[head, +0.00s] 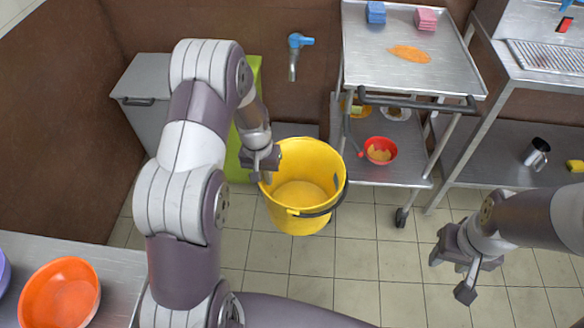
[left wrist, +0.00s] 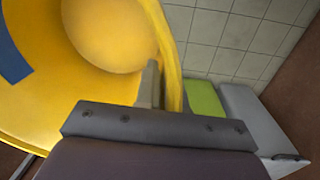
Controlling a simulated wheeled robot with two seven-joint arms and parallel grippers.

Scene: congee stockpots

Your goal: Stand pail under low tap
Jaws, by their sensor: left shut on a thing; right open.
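The yellow pail (head: 300,190) is upright with its open top toward me and looks empty. My left gripper (head: 264,172) is shut on the left side of its rim; the left wrist view shows a finger inside the pail wall (left wrist: 172,70). I cannot tell whether the pail's base touches the floor. The low tap (head: 297,48), with a blue handle and a grey spout, is on the brown wall beyond the pail and a little left of its middle in the head view. My right gripper (head: 453,273) is open and empty over the floor at the right.
A steel trolley (head: 362,70) with sponges, an orange cloth and a red bowl (head: 380,150) stands close to the right of the pail. A grey bin (head: 147,95) and a green panel (head: 250,85) are at left. Tiled floor is clear in front.

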